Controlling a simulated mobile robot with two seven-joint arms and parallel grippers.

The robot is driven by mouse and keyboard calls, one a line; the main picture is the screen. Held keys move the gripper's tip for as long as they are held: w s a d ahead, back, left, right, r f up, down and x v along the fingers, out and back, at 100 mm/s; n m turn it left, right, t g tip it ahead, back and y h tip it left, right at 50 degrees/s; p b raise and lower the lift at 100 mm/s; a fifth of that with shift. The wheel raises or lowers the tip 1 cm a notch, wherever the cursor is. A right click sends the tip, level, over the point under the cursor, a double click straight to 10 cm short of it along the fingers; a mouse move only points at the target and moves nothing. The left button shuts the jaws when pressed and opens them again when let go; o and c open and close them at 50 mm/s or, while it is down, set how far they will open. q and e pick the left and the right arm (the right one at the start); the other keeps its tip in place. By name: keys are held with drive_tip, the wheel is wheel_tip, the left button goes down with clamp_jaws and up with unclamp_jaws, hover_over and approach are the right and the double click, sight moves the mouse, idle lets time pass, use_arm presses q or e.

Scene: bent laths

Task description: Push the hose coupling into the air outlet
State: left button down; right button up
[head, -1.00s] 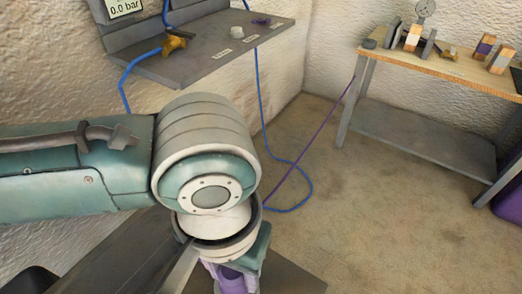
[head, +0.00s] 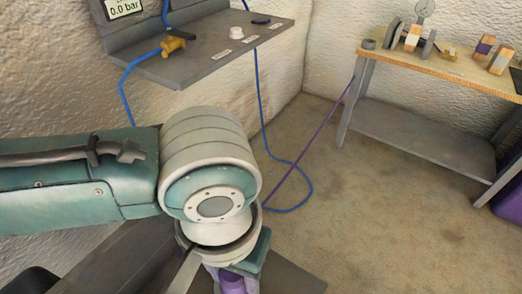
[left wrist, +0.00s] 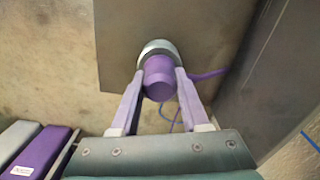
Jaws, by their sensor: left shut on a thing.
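The hose coupling is a purple cylinder (left wrist: 159,80) in the left wrist view, between the two pale lilac fingers of my left gripper (left wrist: 157,88). The fingers are shut on its sides. A pale grey ring (left wrist: 157,47) sits directly beyond it, against a dark plate (left wrist: 120,50); I cannot tell whether the ring belongs to the coupling or to the air outlet. A purple hose (left wrist: 207,75) runs off to the right. In the head view my forearm hides most of the left gripper (head: 232,284), where only some purple shows. My right gripper is out of view.
A grey wall shelf (head: 190,70) carries a yellow fitting (head: 172,46) with a blue hose (head: 125,85), a white knob (head: 236,32) and a small dark disc (head: 261,20). A wooden workbench (head: 460,68) with several parts stands right. The floor between is clear except for hoses.

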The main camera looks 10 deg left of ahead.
use_arm(q)
drive_tip(key=shift+f, duration=0.2)
unclamp_jaws()
idle(0.6)
drive_tip(key=shift+r, duration=0.1)
wheel_tip(320, 180, up, 7)
drive_tip(key=p, duration=0.9)
drive_tip(key=shift+r, duration=0.2)
idle(0.5)
